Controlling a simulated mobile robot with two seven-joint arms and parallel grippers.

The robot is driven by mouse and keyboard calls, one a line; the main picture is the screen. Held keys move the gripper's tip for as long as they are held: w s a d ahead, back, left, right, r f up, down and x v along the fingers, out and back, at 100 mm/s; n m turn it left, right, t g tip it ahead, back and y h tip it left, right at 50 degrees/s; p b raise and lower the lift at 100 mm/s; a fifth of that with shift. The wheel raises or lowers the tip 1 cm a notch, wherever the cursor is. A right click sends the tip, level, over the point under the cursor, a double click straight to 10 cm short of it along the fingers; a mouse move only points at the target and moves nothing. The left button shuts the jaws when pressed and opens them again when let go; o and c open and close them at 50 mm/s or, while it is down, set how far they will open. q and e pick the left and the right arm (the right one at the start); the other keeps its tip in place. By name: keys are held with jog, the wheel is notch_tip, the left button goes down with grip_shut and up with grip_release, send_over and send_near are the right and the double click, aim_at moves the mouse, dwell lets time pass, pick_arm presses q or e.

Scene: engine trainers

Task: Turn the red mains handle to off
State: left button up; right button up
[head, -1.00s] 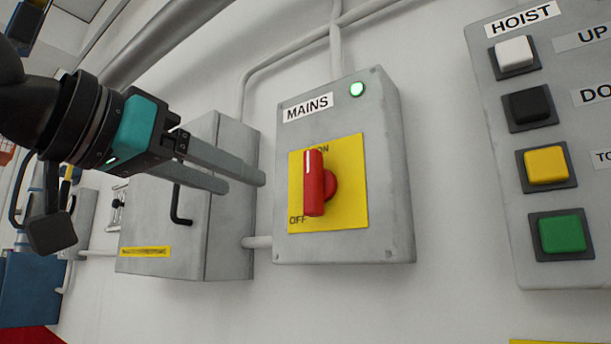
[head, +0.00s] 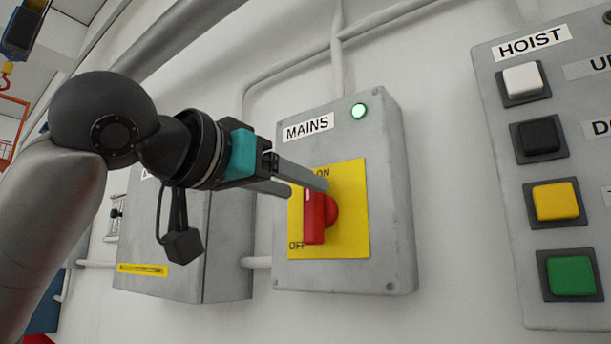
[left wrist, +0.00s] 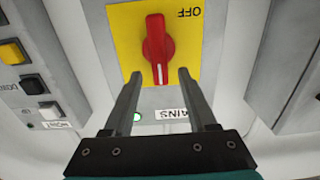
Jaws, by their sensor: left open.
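The red mains handle (head: 314,215) stands upright on a yellow plate (head: 349,237) on the grey MAINS box (head: 391,187). Its white mark is at the upper end, toward the word ON. A green lamp (head: 359,111) is lit above it. My left gripper (head: 308,187) is open, its fingers pointing at the upper end of the handle. In the left wrist view the handle (left wrist: 158,48) appears upside down, just beyond and between the two open fingertips (left wrist: 160,75). I see no clear contact. My right gripper is not in view.
The HOIST panel (head: 492,133) with white, black, yellow and green buttons is on the wall to the right. Another grey box (head: 226,245) is on the left, partly behind my left arm. Conduits run above the MAINS box. The wall below is clear.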

pick_arm(q)
jog(key=shift+p+x, duration=0.3)
jog(key=shift+x, duration=1.15)
jog(key=shift+c, duration=0.3)
grip_shut()
